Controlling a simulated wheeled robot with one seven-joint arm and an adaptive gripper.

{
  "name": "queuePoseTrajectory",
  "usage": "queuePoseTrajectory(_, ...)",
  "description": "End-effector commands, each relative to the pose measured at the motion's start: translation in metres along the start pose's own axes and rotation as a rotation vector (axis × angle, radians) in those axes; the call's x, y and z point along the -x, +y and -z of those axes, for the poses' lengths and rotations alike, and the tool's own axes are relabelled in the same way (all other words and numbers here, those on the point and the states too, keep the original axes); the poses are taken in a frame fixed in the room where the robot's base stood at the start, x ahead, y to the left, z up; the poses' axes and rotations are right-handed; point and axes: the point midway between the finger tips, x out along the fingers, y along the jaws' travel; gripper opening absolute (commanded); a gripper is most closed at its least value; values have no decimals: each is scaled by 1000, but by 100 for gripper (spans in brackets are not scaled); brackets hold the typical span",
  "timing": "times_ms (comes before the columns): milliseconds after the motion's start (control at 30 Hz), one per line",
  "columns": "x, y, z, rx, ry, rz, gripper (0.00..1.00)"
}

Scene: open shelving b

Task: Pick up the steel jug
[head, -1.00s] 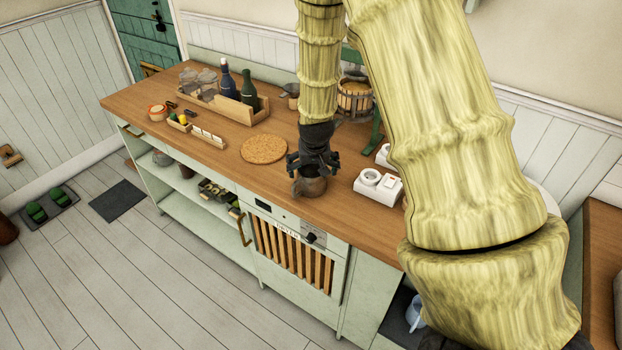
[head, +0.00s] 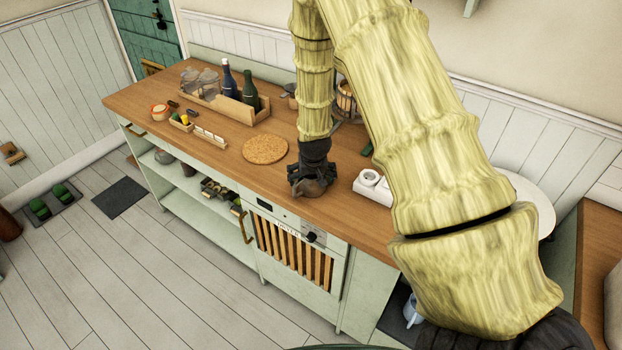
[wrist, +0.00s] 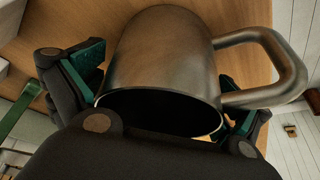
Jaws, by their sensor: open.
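The steel jug (wrist: 160,60) fills the middle of the wrist view, with its dark open mouth facing the camera and its handle (wrist: 285,70) to the right. In the head view the jug (head: 311,188) stands on the wooden counter near its front edge, partly hidden by my gripper. My gripper (head: 312,178) is low over the jug. In the wrist view my gripper (wrist: 165,110) is open, with one finger on each side of the jug's body. I cannot tell whether the fingers touch it.
A round cork mat (head: 265,149) lies left of the jug. A wooden crate (head: 222,106) with bottles stands farther back left. The counter (head: 225,175) in front of the mat is clear.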

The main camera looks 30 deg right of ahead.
Motion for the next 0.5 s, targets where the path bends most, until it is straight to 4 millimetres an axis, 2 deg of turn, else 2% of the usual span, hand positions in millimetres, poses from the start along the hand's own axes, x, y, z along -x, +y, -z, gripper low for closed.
queuePoseTrajectory(300,-2,0,0,0,1,0,98)
queuePoseTrajectory(500,-2,0,0,0,1,0,62)
